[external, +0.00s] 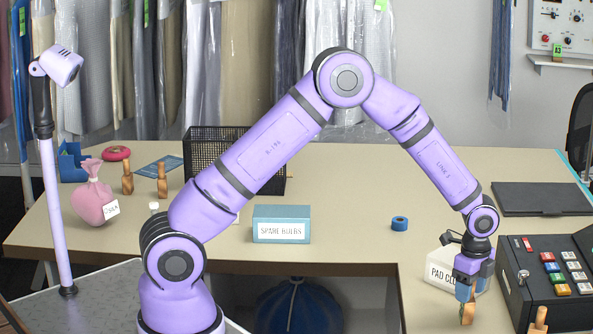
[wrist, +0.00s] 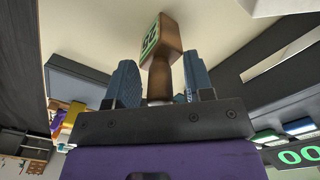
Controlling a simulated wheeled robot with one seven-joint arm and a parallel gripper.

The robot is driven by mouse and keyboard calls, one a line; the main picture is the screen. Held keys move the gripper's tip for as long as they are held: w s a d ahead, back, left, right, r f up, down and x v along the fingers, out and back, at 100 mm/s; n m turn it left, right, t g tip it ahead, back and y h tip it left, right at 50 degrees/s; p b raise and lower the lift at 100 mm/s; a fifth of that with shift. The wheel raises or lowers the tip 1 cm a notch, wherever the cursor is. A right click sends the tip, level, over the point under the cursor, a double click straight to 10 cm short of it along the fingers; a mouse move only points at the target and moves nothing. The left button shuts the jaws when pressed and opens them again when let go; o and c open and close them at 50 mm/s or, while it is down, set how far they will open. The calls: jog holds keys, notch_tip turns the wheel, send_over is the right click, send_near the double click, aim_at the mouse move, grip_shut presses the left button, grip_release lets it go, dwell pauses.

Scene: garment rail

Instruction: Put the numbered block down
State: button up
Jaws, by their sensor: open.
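The numbered block (external: 467,313) is a brown wooden piece with a narrow neck and a green number label. In the external view it is upright at the tabletop, just below my gripper (external: 466,290), near the front right. In the wrist view the block (wrist: 161,68) is between the two blue-grey fingers of my gripper (wrist: 160,88), with its wider labelled end beyond the fingertips. The fingers are open, one on each side of its neck.
A white box marked "PAD CL…" (external: 437,270) is just behind my gripper. A black cash register (external: 516,290) is close on the right, with another wooden piece (external: 538,322) in front. A blue tape roll (external: 399,223) and a "SPARE BULBS" box (external: 281,216) are farther left.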

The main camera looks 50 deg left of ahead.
notch_tip(320, 180, up, 12)
jog(key=shift+a+r, duration=0.1)
jog(key=shift+r, duration=0.05)
jog(key=s+a+r+n+t, duration=0.1)
jog(key=s+a+r+n, duration=0.35)
jog(key=a+r, duration=0.55)
jog(key=s+a+r+n+t, duration=0.2)
jog(key=s+a+r+n, duration=0.4)
jog(key=a, duration=0.6)
jog(key=s+a+r+n+t, duration=0.1)
jog(key=s+a+n, duration=0.2)
jog(key=s+a, duration=0.4)
jog(key=s+a+r+n+t, duration=0.1)
jog(key=s+a+n, duration=0.3)
jog(key=s, duration=1)
jog(key=a, duration=0.3)
jog(key=shift+a+r, duration=0.25)
